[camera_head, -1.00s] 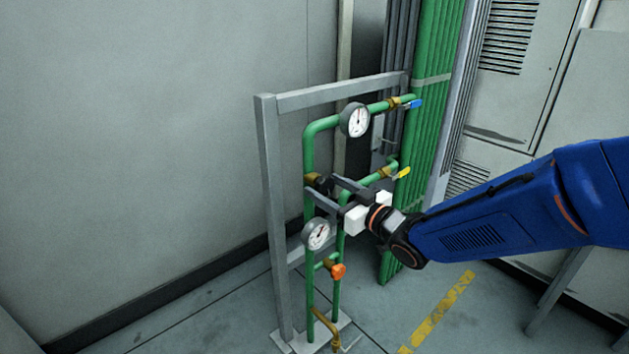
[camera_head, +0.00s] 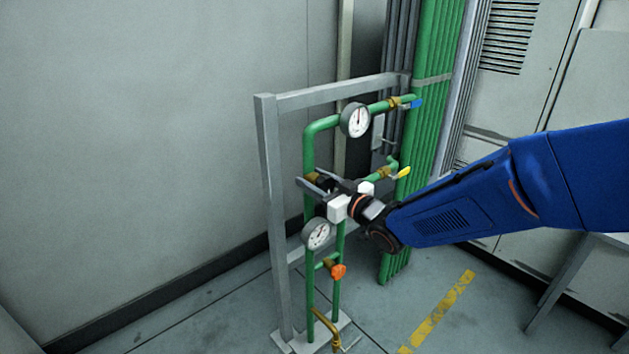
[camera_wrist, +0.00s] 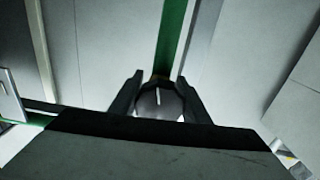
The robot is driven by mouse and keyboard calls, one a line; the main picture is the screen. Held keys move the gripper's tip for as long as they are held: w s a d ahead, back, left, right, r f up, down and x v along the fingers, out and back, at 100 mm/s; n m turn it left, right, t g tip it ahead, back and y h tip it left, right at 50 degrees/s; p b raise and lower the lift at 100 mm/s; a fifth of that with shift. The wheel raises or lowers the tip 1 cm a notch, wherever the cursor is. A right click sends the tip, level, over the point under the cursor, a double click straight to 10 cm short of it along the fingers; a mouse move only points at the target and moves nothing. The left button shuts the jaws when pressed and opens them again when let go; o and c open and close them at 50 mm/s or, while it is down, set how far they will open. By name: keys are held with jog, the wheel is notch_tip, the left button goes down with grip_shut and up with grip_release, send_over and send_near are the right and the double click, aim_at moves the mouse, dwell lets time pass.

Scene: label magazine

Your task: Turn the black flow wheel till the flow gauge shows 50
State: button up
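The black flow wheel (camera_wrist: 158,103), with a white mark pointing nearly straight up, sits between my fingers in the wrist view. In the head view it is mostly hidden by my gripper (camera_head: 312,178), whose two fingers straddle it with a wide spread. Contact between fingers and wheel cannot be made out. Two round white gauges are on the green pipes. The upper gauge (camera_head: 355,120) has its needle near straight up. The lower gauge (camera_head: 318,234) has its needle toward the upper right. Their numbers are too small to read, and I cannot tell which shows flow.
A grey frame (camera_head: 266,180) holds the green pipes. An orange handle (camera_head: 338,271), a yellow lever (camera_head: 403,173) and a blue lever (camera_head: 416,103) sit near the wheel. Green vertical pipes (camera_head: 428,120) stand behind right. Floor in front is open.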

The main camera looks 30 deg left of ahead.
jog(key=m, duration=0.4)
jog(key=shift+m, duration=0.3)
dwell(0.3)
jog(key=o, duration=1)
jog(key=shift+o, duration=0.2)
jog(key=v, duration=1.7)
jog(key=shift+d, duration=0.2)
jog(key=shift+s, duration=0.15)
